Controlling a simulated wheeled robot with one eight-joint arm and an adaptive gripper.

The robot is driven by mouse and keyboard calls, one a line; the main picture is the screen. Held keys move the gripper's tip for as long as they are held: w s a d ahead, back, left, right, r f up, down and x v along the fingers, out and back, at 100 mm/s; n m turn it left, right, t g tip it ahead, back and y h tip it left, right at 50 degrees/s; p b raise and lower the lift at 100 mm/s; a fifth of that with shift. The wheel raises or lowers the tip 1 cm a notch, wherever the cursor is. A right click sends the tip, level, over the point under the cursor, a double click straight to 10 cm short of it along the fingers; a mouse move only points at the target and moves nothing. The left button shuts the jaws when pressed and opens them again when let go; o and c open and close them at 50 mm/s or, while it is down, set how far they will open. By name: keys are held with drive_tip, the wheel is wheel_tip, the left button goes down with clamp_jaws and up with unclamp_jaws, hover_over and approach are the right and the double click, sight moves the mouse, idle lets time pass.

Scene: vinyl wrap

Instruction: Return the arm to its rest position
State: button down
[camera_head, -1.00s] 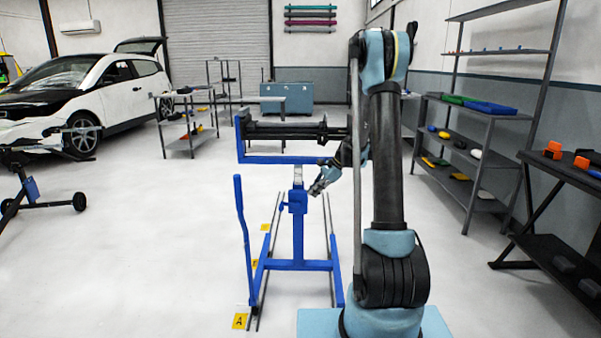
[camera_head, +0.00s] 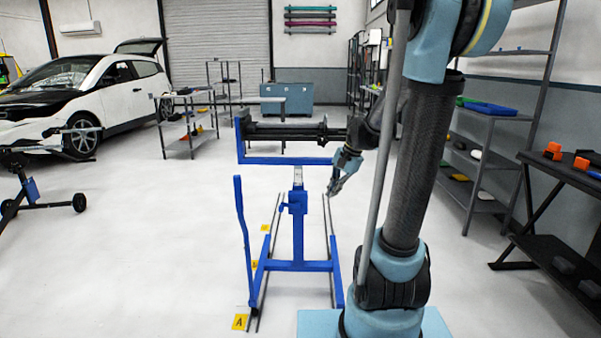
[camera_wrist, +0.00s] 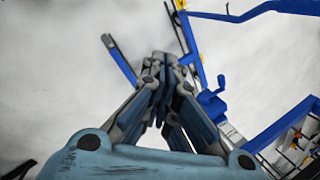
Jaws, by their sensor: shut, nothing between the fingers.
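My gripper (camera_head: 335,188) hangs to the right of the blue stand, pointing down and a little left, with nothing in it. In the wrist view its fingers (camera_wrist: 163,62) meet at the tips. My arm rises from its base at the lower right of the head view and bends down at the top towards the gripper. In the head view the gripper appears just right of the stand's post, apart from it in the picture.
The blue stand (camera_head: 298,225) carries a dark bar (camera_head: 285,132) and stands on floor rails; it also shows in the wrist view (camera_wrist: 212,105). Shelves (camera_head: 490,118) and a dark table (camera_head: 565,180) with orange items line the right. A car (camera_head: 110,88) is at left. Floor between is clear.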

drive_tip(key=s+d+f+n+h, duration=0.1)
drive_tip(key=s+d+f+n, duration=0.1)
drive_tip(key=s, duration=0.6)
drive_tip(key=s+d+f+n+h, duration=0.1)
drive_tip(key=s+d+f+n, duration=0.1)
drive_tip(key=s, duration=0.5)
drive_tip(key=s+d+f+n+h, duration=0.1)
drive_tip(key=s+d+f+n, duration=0.1)
drive_tip(key=s, duration=0.6)
drive_tip(key=shift+s+d+f+n+t+h, duration=0.4)
drive_tip(key=shift+d+n, duration=0.3)
drive_tip(key=shift+n, duration=0.4)
drive_tip(key=shift+w+f, duration=0.15)
drive_tip(key=shift+w, duration=0.35)
drive_tip(key=shift+d, duration=0.1)
